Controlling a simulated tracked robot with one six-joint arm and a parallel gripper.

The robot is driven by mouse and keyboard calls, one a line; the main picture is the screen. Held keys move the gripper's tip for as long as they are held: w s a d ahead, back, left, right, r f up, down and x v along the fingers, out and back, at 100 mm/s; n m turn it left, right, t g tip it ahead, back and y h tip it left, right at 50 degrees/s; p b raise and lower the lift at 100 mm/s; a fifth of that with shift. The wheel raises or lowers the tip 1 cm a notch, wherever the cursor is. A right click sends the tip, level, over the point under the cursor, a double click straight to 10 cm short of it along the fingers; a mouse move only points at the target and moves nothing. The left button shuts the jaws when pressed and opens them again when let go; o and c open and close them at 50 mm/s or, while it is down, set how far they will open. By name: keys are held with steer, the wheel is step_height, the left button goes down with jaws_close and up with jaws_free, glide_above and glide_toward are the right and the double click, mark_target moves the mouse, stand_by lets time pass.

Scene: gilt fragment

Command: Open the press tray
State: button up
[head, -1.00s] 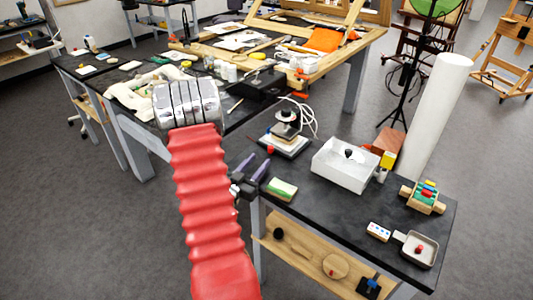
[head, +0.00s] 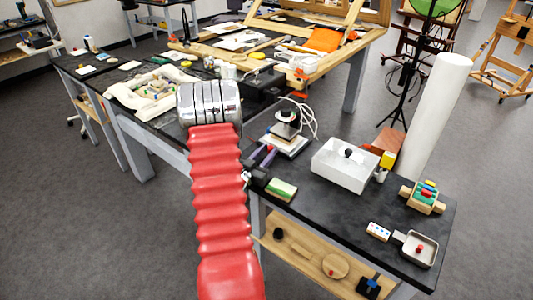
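I cannot tell for sure which thing is the press tray. A small press-like device (head: 286,124) with a dark head and a pale base (head: 289,147) stands at the near table's back left edge. A white box (head: 343,168) with a black knob on top stands right of it. The red knob seen earlier on the base's left front is now hard to make out.
A green and cream block (head: 281,190) lies just in front of my gripper. A metal pan (head: 419,249) with a red piece, a dotted card (head: 378,231) and a wooden rack (head: 423,197) stand at the right. The dark tabletop (head: 335,215) is clear in the front middle.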

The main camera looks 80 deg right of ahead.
jaws_close()
stand_by(0.4)
